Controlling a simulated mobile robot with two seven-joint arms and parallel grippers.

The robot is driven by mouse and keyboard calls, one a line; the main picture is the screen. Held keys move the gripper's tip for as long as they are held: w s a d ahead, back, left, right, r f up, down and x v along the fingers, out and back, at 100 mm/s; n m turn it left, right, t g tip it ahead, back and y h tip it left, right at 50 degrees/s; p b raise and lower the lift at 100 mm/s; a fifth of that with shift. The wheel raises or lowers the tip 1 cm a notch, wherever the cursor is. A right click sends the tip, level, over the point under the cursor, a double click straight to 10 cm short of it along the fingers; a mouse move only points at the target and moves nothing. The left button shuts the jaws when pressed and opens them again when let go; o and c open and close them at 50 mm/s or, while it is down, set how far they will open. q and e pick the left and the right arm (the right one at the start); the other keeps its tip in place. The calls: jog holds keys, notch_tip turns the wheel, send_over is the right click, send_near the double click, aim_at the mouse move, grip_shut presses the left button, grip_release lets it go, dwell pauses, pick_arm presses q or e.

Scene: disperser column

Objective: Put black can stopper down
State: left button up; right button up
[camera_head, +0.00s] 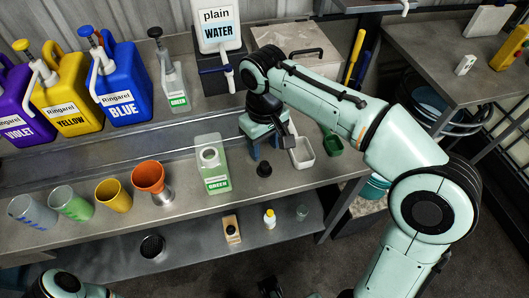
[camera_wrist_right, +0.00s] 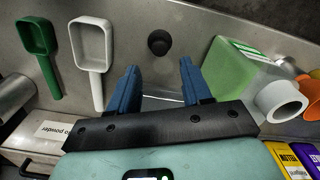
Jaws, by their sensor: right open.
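The black can stopper (camera_head: 264,170) stands on the metal bench, just right of the green-labelled can (camera_head: 213,165), whose white-rimmed mouth is uncovered. In the right wrist view the stopper (camera_wrist_right: 159,43) lies beyond the fingertips, roughly centred between them, with bare bench around it. My right gripper (camera_head: 264,152) is open and empty, close to the stopper on its far side in the head view. Its two blue fingers (camera_wrist_right: 159,70) are apart and do not appear to touch the stopper. The can (camera_wrist_right: 245,80) also shows right of the fingers.
A white scoop (camera_head: 302,152) and a green scoop (camera_head: 333,144) lie right of the stopper. Ringarel cans (camera_head: 124,85) and a water container (camera_head: 217,25) stand behind. Bare bench surrounds the stopper.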

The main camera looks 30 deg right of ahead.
notch_tip(320, 180, up, 5)
jog(key=shift+r+p, duration=0.15)
jog(key=shift+p, duration=0.4)
